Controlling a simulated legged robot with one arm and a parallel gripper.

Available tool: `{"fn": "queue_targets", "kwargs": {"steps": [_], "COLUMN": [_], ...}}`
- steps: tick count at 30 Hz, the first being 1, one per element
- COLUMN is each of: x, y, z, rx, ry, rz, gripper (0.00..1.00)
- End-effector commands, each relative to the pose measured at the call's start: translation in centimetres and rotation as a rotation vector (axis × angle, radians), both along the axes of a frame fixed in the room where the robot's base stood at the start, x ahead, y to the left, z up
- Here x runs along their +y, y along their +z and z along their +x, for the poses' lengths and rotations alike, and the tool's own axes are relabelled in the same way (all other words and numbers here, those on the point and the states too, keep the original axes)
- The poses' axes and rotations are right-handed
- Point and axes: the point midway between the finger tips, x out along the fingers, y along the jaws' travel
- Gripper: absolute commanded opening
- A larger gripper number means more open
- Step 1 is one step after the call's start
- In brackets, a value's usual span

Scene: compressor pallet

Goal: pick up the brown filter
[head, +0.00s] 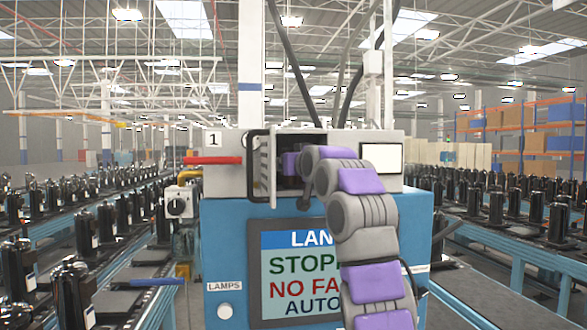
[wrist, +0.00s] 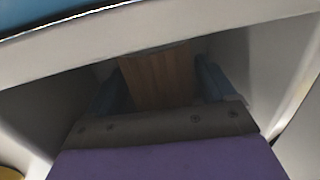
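The brown filter (wrist: 157,80) shows in the wrist view as a ribbed brown block inside a grey-white compartment. My gripper (wrist: 160,84) reaches into this compartment, with one blue finger on each side of the filter. The fingers lie close along its sides; I cannot tell whether they touch it. In the head view, my arm bends into the open box (head: 262,172) on top of the blue machine, and the wrist hides the filter and the fingertips there.
The open door (head: 262,168) stands just left of my wrist. A red handle (head: 212,160) sticks out left of the box. The blue machine (head: 222,250) carries a screen (head: 285,275). Conveyors with black compressors (head: 72,290) run on both sides. Cables hang above the box.

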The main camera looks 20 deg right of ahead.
Motion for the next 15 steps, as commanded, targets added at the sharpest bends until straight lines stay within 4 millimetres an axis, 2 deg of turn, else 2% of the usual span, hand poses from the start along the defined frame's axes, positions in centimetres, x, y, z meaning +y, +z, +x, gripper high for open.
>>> {"fn": "queue_targets", "kwargs": {"steps": [2, 15], "x": [0.06, 0.10], "y": [-0.06, -0.04], "z": [0.05, -0.02], "rx": [0.001, 0.002], "ry": [0.001, 0.001], "rz": [0.000, 0.000], "gripper": [0.75, 0.33]}}
